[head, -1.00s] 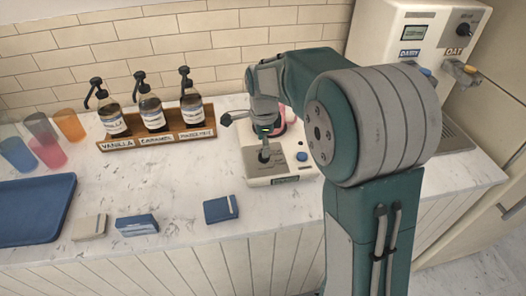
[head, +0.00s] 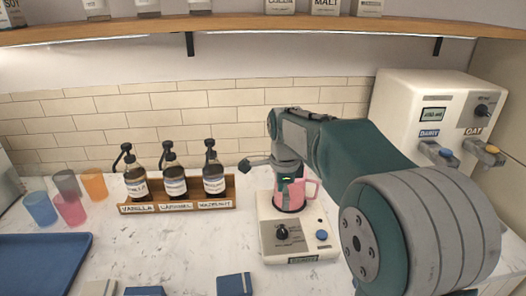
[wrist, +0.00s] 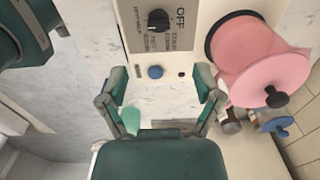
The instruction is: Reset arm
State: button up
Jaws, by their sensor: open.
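My gripper (wrist: 160,88) is open and empty in the wrist view, its two fingers spread above the white machine and pale counter. In the wrist view, "OFF" is printed beside the dial (wrist: 158,20). A pink pitcher (head: 308,190) stands on the machine, partly hidden by my arm in the head view. In the wrist view the pitcher (wrist: 262,65) is right of my fingers, apart from them. My arm's wrist is above the machine's back in the head view.
A wooden rack (head: 178,208) with three pump bottles stands left of the machine. Coloured cups (head: 68,208) and a blue tray (head: 40,262) are further left. A white dispenser (head: 405,105) stands at right. A shelf (head: 230,22) runs above.

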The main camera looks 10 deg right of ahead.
jog(key=s+d+r+n+t, duration=0.1)
jog(key=s+d+n+t, duration=0.1)
jog(key=s+n, duration=0.7)
jog(key=s+d+r+n+t, duration=0.1)
jog(key=s+d+n+t, duration=0.1)
jog(key=s+n, duration=0.7)
jog(key=s+t, duration=0.1)
jog(key=s, duration=0.6)
jog(key=shift+s+d+t, duration=0.3)
jog(key=shift+d, duration=0.05)
dwell(0.7)
